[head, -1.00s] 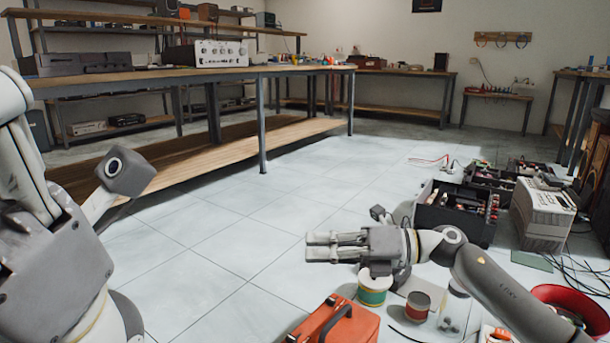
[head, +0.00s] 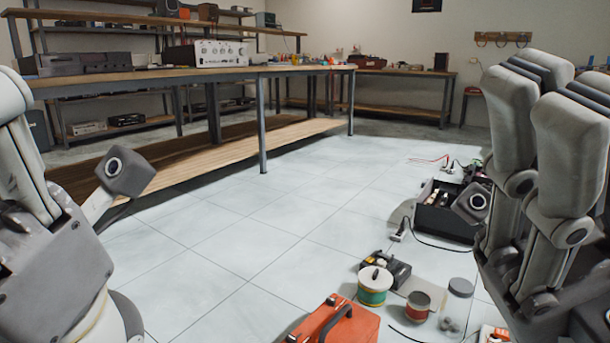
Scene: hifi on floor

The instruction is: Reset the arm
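My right gripper (head: 548,130) stands large and close at the right edge, its grey fingers pointing up. Its finger blocks sit side by side, and I cannot tell whether they are open or shut. No object shows in it. Its square wrist camera (head: 472,203) points toward me. My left gripper is large and close at the left edge.
On the tiled floor stand a red toolbox (head: 335,322), a green-banded spool (head: 374,287), a smaller spool (head: 418,307), a clear jar (head: 456,308) and a black crate (head: 444,222). A workbench (head: 200,76) stands at the back left. The middle floor is clear.

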